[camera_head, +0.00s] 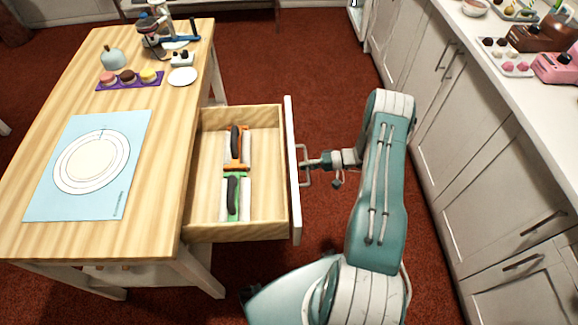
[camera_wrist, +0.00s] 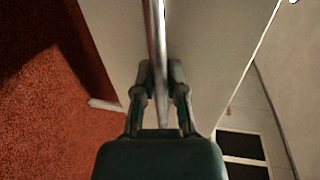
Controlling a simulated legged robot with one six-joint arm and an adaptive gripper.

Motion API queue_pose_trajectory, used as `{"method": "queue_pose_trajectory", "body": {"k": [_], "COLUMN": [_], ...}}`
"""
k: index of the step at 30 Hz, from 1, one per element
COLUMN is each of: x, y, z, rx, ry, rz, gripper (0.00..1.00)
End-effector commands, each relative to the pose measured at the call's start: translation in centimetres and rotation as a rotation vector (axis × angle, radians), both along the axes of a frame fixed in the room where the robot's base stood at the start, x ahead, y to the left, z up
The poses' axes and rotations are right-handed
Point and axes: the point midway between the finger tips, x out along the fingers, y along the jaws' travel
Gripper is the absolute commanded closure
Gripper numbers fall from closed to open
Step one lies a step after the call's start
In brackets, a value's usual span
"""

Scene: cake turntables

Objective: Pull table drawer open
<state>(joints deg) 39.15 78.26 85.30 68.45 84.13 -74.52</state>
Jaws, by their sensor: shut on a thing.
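The table drawer (camera_head: 207,213) stands pulled well out from the right side of the wooden table (camera_head: 140,215) in the head view. Its white front (camera_head: 292,180) faces my arm and carries a metal bar handle (camera_head: 304,166). My gripper (camera_head: 309,164) is shut on this handle. In the wrist view, the handle (camera_wrist: 155,40) runs down between the two fingers of my gripper (camera_wrist: 160,85), with the pale drawer front (camera_wrist: 205,45) behind it. Inside the drawer lie an orange-and-black tool (camera_head: 236,146) and a green-and-black tool (camera_head: 234,196).
A blue mat (camera_head: 45,200) with a printed circle lies on the tabletop. Small cakes on a purple tray (camera_head: 104,87), a white plate (camera_head: 182,76) and a mixer-like device stand toward its far end. White cabinets (camera_head: 490,165) line the right. Red floor shows between.

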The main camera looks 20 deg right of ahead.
Motion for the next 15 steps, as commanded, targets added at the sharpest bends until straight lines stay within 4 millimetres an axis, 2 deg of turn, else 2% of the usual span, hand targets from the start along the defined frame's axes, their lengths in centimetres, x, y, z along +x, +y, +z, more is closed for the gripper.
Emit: {"method": "queue_pose_trajectory", "body": {"k": [6, 15], "x": [-0.53, -0.56], "y": [-1.12, -1.16], "z": [-0.38, -0.37], "rx": [-0.004, -0.004], "ry": [0.007, 0.007], "rz": [-0.001, 0.000], "gripper": [1.00, 1.00]}}
